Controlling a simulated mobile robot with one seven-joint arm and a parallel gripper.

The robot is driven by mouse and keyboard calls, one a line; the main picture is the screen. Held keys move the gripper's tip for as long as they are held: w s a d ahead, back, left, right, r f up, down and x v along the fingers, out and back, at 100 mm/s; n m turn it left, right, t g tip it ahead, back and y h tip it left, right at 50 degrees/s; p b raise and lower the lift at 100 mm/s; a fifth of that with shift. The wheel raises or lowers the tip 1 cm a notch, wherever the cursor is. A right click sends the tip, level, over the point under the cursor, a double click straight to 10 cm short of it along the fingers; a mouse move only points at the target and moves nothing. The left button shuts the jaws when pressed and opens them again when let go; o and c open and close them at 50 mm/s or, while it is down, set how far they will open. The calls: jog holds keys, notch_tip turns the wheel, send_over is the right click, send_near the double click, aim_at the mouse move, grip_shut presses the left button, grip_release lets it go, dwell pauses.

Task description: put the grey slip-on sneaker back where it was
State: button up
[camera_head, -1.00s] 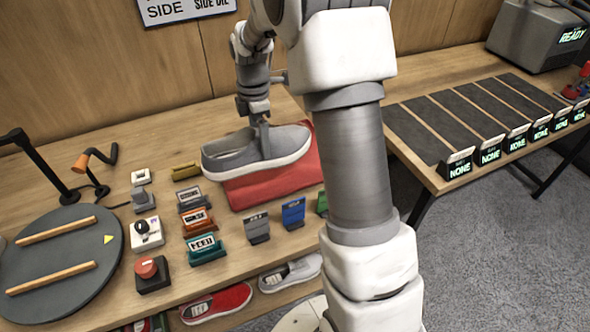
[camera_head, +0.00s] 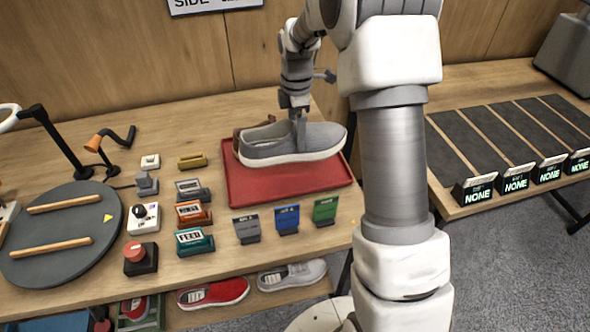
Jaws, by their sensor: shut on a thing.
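The grey slip-on sneaker (camera_head: 262,150) has a white sole and is held level, seen side-on, over the back part of a red tray (camera_head: 290,190) on the wooden bench. My gripper (camera_head: 299,125) comes down from above and is shut on the sneaker near the middle of its upper. The far finger is hidden by the shoe. I cannot tell whether the sole touches the tray.
A brown object (camera_head: 240,134) shows partly behind the sneaker's left end. Small label stands, including a green one (camera_head: 325,209), line the front. A turntable (camera_head: 70,235) is at left. Red (camera_head: 222,292) and pale grey (camera_head: 300,275) sneakers sit on the lower shelf. Dark slots (camera_head: 515,140) lie right.

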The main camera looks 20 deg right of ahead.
notch_tip(320, 180, down, 9)
jog(key=shift+f, duration=0.15)
dwell(0.4)
jog(key=shift+f, duration=0.2)
jog(key=o, duration=1.4)
jog(key=shift+c, duration=0.2)
